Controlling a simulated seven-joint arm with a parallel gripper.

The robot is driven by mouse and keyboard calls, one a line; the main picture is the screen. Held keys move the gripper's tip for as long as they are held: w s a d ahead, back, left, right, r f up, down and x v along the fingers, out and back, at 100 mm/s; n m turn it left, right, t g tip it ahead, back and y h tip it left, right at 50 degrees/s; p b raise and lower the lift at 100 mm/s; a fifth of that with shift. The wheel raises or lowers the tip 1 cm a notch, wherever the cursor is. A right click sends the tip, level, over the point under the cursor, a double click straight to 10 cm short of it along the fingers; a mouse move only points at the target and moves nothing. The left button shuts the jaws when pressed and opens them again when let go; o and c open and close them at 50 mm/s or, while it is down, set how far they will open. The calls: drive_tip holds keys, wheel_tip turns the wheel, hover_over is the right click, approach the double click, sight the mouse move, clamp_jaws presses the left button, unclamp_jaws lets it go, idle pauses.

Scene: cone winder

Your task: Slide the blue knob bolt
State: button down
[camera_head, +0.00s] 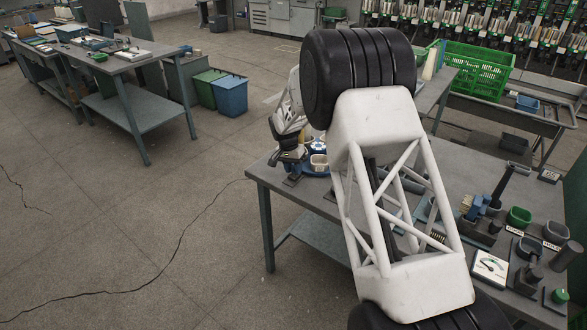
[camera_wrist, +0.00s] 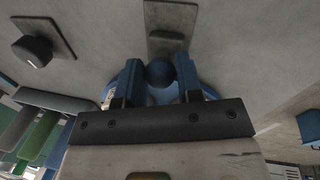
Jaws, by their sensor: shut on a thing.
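A lighter blue curved surface shows partly behind the fingers. In the head view my gripper (camera_head: 288,155) is at the left edge of the near table, partly covered by my arm. The knob cannot be made out there.
A dark knob on a plate (camera_wrist: 32,50) is at the wrist view's upper left. In the head view, a blue round tray with cups (camera_head: 318,163) lies close right of my gripper. The near table (camera_head: 262,173) holds several fixtures and cups at right. Floor to the left is clear.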

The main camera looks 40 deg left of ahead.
drive_tip(key=shift+s, duration=1.7)
drive_tip(key=c, duration=0.8)
unclamp_jaws()
drive_tip(key=shift+r, duration=0.15)
drive_tip(key=shift+s+a+r, duration=0.1)
drive_tip(key=shift+a+r, duration=0.15)
drive_tip(key=shift+r, duration=1)
drive_tip(key=shift+a+r, duration=0.2)
drive_tip(key=shift+r, duration=1)
drive_tip(key=shift+s+a+r, duration=0.1)
drive_tip(key=shift+a+r, duration=0.15)
drive_tip(key=shift+r, duration=1)
